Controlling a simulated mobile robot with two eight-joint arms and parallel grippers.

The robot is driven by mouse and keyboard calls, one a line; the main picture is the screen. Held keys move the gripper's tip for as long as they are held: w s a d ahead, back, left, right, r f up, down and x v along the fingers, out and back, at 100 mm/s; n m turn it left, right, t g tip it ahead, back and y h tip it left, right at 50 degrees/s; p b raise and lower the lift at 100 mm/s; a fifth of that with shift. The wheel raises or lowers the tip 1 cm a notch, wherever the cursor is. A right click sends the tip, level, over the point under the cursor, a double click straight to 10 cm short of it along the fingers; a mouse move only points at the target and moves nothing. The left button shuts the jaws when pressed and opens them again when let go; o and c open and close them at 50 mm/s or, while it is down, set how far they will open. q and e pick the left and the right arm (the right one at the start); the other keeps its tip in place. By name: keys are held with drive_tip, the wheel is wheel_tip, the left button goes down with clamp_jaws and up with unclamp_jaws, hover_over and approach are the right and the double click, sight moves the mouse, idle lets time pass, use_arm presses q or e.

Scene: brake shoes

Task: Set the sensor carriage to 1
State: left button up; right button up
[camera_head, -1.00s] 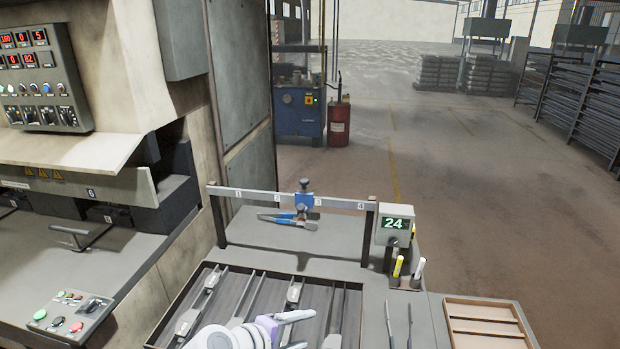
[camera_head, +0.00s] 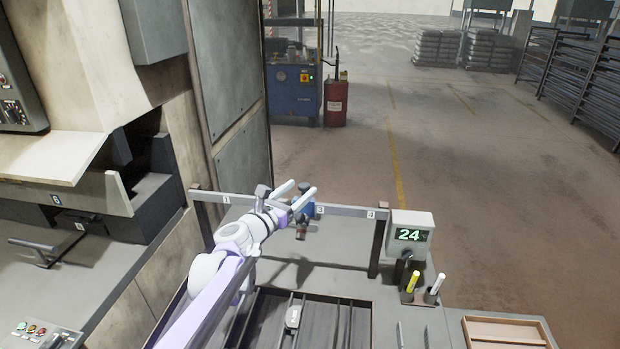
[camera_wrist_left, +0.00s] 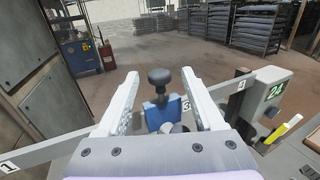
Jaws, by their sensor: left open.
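The sensor carriage (camera_head: 307,209) is a blue block on a pale rail (camera_head: 345,210) with number labels. It sits just left of label 3 (camera_head: 320,210). In the left wrist view, the carriage (camera_wrist_left: 155,116) has a dark round knob (camera_wrist_left: 159,77) on top. My left gripper (camera_head: 300,190) is open at the carriage. In the left wrist view, its two white fingers (camera_wrist_left: 160,74) stand on either side of the knob, with gaps showing. Label 1 (camera_head: 226,199) is near the rail's left end; label 2 is hidden behind my gripper. My right gripper is not in view.
A display box (camera_head: 410,233) reading 24 stands at the rail's right end, with yellow and white markers (camera_head: 425,288) in front. A slotted tray (camera_head: 330,312) lies below the rail. The machine wall (camera_head: 228,100) rises at left.

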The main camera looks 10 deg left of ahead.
use_arm(q)
drive_tip(key=x, duration=0.6)
drive_tip(key=shift+w+p, duration=0.15)
drive_tip(key=shift+p, duration=0.2)
clamp_jaws()
idle(1.0)
